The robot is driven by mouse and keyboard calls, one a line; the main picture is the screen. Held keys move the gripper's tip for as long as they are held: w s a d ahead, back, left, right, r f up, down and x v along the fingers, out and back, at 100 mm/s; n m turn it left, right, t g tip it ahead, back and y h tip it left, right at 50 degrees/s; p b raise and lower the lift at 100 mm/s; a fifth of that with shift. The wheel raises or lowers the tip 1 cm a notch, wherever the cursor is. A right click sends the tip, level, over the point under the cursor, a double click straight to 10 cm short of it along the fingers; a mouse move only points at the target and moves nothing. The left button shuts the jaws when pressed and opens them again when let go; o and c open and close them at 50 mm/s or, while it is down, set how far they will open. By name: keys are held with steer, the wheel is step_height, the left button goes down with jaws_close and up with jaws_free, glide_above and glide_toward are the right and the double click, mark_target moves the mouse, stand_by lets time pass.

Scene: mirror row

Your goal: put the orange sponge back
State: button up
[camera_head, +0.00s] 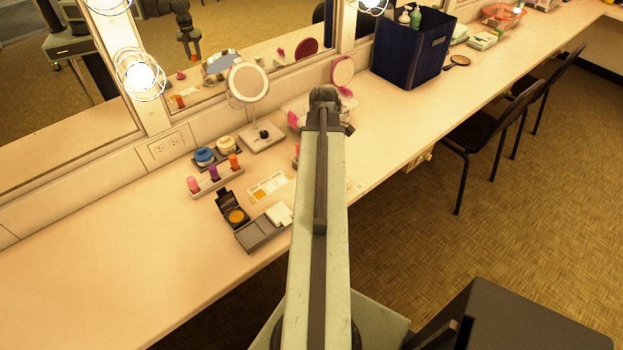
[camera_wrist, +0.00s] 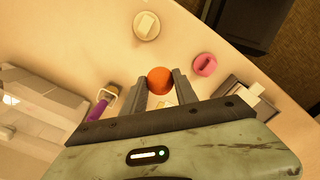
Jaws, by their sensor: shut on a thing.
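The orange sponge (camera_wrist: 160,80) is round and sits between the fingertips of my gripper (camera_wrist: 160,84) in the wrist view. My gripper is shut on it, with one finger at each side. The counter shows below and around it; I cannot tell its height above the counter. In the head view my arm hides the sponge and the fingers. A grey divided tray (camera_head: 261,235) with a white block (camera_head: 279,214) at one end lies on the counter left of my arm.
A black compact (camera_head: 235,213), a palette (camera_head: 268,188), a lipstick holder (camera_head: 217,181) and a round mirror (camera_head: 249,84) stand left of my arm. A dark blue bin (camera_head: 408,50) stands beyond. A pink ring-like piece (camera_wrist: 205,65) and a round dish (camera_wrist: 146,27) lie nearby. The counter's left part is clear.

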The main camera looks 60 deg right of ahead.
steer(key=w+f+b, duration=0.1)
steer(key=f+b, duration=0.4)
steer(key=b, duration=0.1)
steer(key=w+f+b, duration=0.1)
steer(key=f+b, duration=0.2)
steer(key=b, duration=0.1)
steer(key=shift+w+f, duration=0.3)
steer(key=shift+f, duration=0.05)
steer(key=shift+r, duration=0.25)
steer(key=shift+f, duration=0.2)
steer(key=o, duration=1.2)
steer(key=shift+r, duration=0.1)
